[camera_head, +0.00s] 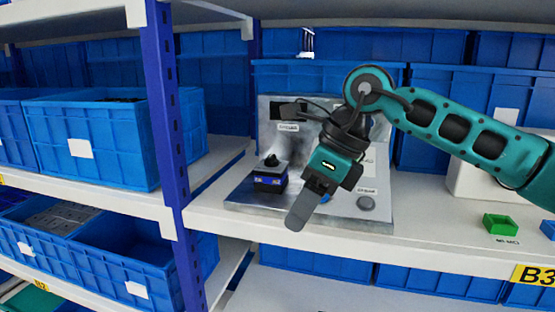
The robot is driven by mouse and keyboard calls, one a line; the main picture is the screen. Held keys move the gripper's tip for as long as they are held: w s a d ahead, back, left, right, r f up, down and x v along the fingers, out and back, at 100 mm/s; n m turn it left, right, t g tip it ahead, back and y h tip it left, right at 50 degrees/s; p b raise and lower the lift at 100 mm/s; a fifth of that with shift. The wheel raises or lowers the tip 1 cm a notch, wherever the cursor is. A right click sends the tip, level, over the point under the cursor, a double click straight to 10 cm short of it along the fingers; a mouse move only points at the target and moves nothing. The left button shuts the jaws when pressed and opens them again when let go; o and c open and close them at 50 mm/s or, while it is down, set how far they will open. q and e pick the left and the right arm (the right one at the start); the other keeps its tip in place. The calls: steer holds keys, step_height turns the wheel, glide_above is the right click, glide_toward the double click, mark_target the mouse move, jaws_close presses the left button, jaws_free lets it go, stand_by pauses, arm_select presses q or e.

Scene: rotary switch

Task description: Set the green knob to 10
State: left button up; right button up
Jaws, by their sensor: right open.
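A grey metal panel (246,201) with a flat base and an upright back stands on the white shelf. On its left part sits a small blue block with a black knob or lever (270,172) on top. A round grey button or dial (366,203) is at its front right. I cannot make out a green knob or any number scale; my right arm and gripper cover the middle of the panel. My right gripper (305,207) hangs in front of the panel, fingers pointing down and left. It is open, with nothing seen between its fingers. My left gripper is not in view.
A blue upright post (167,110) stands left of the panel. Blue crates (95,138) fill the left shelves and the back. The shelf's front edge (440,255) runs below the panel.

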steer(key=s+a+f+m+g+y, duration=0.2)
steer(key=s+a+m+g+y, duration=0.35)
steer(key=a+y, duration=0.7)
steer(key=w+d+f+m+t+h, duration=0.1)
steer(key=d+f+m+t+h, duration=0.1)
steer(key=d+f+m+t, duration=0.45)
steer(key=w+d+f+m+t+h, duration=0.1)
steer(key=d+f+m+t+h, duration=0.15)
steer(key=m+t, duration=0.85)
steer(key=w+d+f+m+t+h, duration=0.15)
steer(key=d+f+m+t, duration=0.35)
steer(key=m, duration=0.8)
steer(key=s+d+f+m+g+h, duration=0.3)
steer(key=s+f, duration=0.5)
steer(key=f, duration=0.3)
steer(key=s+d+f+m+g+h, duration=0.3)
steer(key=s+d+f+m+h, duration=0.3)
steer(key=f, duration=0.6)
steer(key=s+d+m, duration=0.2)
steer(key=d, duration=0.1)
steer(key=shift+s+d+f+m+g, duration=0.2)
steer(key=shift+m+g, duration=0.1)
steer(key=shift+g, duration=0.1)
steer(key=shift+a+h, duration=0.1)
steer(key=shift+h, duration=0.15)
